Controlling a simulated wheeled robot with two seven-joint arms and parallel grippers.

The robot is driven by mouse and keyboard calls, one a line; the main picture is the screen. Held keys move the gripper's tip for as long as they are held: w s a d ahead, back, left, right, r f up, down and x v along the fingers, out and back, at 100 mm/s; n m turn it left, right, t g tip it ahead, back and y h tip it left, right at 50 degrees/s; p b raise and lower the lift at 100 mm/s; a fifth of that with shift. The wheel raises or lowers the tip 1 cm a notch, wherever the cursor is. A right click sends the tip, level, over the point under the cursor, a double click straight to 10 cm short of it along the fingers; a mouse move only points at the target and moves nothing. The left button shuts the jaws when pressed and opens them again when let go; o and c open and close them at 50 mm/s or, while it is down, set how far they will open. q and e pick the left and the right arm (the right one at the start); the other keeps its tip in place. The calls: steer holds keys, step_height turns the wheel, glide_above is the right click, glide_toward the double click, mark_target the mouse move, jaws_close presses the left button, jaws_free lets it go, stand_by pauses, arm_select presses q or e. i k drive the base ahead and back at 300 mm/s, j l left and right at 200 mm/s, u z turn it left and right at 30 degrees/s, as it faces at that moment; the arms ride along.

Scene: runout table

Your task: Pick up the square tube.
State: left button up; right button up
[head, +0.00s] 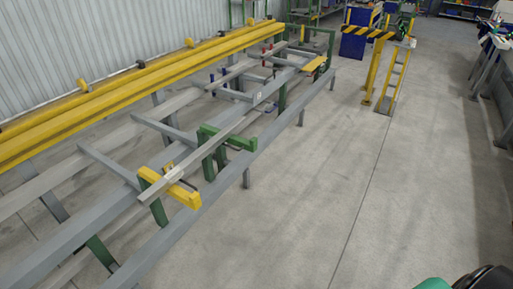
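A long, straight grey metal bar that looks like the square tube (189,161) lies along the runout table (192,212). Its near end rests at a yellow bracket (170,187), and it runs away past a green bracket (226,138) toward the far end. Its far end is hard to make out among the other grey rails.
A thick yellow beam (120,92) runs along the table's wall side. Grey crossbars (108,164) span the frame. A yellow stand with a striped top (385,72) is at the back. The concrete floor (310,190) right of the table is clear.

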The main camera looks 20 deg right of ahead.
mark_target(150, 195)
steer(key=z, duration=0.25)
steer(key=i+j, duration=0.35)
steer(key=i+j+z, duration=0.25)
steer(key=z, duration=0.2)
steer(key=i+j+z, duration=0.15)
steer(key=j+z, duration=0.2)
steer(key=z, duration=0.65)
